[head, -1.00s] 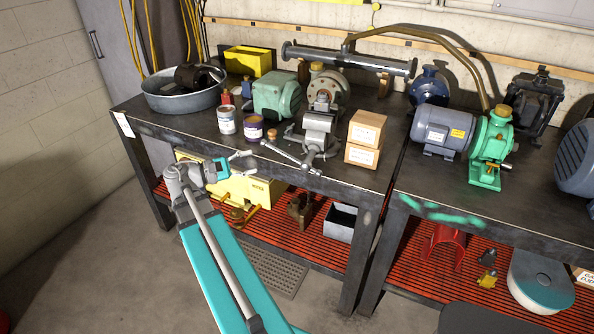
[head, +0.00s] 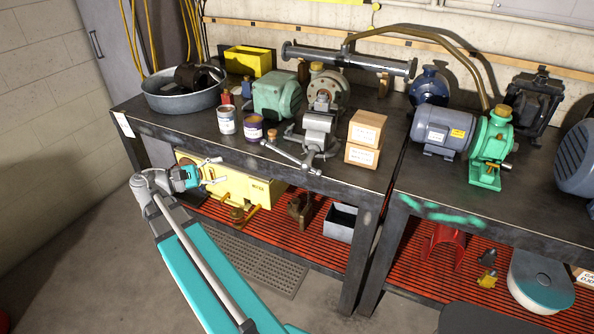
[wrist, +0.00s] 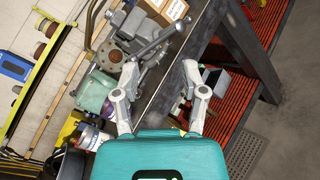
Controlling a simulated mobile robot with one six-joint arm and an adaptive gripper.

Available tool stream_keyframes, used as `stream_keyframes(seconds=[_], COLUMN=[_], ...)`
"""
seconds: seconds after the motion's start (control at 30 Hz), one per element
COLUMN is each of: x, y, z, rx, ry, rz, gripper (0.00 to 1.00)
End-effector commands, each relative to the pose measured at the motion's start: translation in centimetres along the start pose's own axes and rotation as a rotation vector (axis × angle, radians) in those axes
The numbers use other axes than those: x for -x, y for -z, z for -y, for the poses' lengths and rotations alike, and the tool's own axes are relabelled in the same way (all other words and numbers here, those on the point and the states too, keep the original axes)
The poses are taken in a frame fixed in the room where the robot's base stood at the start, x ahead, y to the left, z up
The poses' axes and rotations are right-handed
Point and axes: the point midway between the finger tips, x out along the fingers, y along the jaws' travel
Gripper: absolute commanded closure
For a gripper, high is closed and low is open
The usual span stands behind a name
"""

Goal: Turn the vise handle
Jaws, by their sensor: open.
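The grey vise (head: 318,135) is fixed at the front edge of the left workbench. Its handle (head: 292,157) is a bar that sticks out past the bench edge and slants down to the right. In the wrist view the vise handle (wrist: 157,42) shows above and between my fingers. My gripper (head: 214,171) is open and empty, in front of the bench and left of the handle, clearly apart from it. The open fingers also show in the wrist view (wrist: 157,82).
Two cans (head: 252,128) stand left of the vise, and stacked cardboard boxes (head: 366,138) stand to its right. A green motor (head: 277,95) is behind. The bench edge (head: 200,141) lies close to my gripper. The floor in front is open.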

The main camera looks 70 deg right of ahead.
Motion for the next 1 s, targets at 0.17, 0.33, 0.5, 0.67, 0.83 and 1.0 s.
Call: stream_keyframes(seconds=[0.17, 0.33, 0.5, 0.67, 0.83, 1.0], x=[0.0, 0.3, 1.6, 4.2, 8.4, 13.6], y=[0.0, 0.2, 1.2, 2.9, 4.8, 6.0], z=[0.0, 0.3, 1.5, 3.7, 7.1, 11.0], rx=[0.0, -0.004, -0.019, -0.042, -0.072, -0.092], ry=[0.0, 0.007, 0.035, 0.098, 0.209, 0.355], rz=[0.0, -0.022, -0.108, -0.262, -0.468, -0.666], gripper=[0.52, 0.84, 1.0, 1.0, 1.0, 1.0])
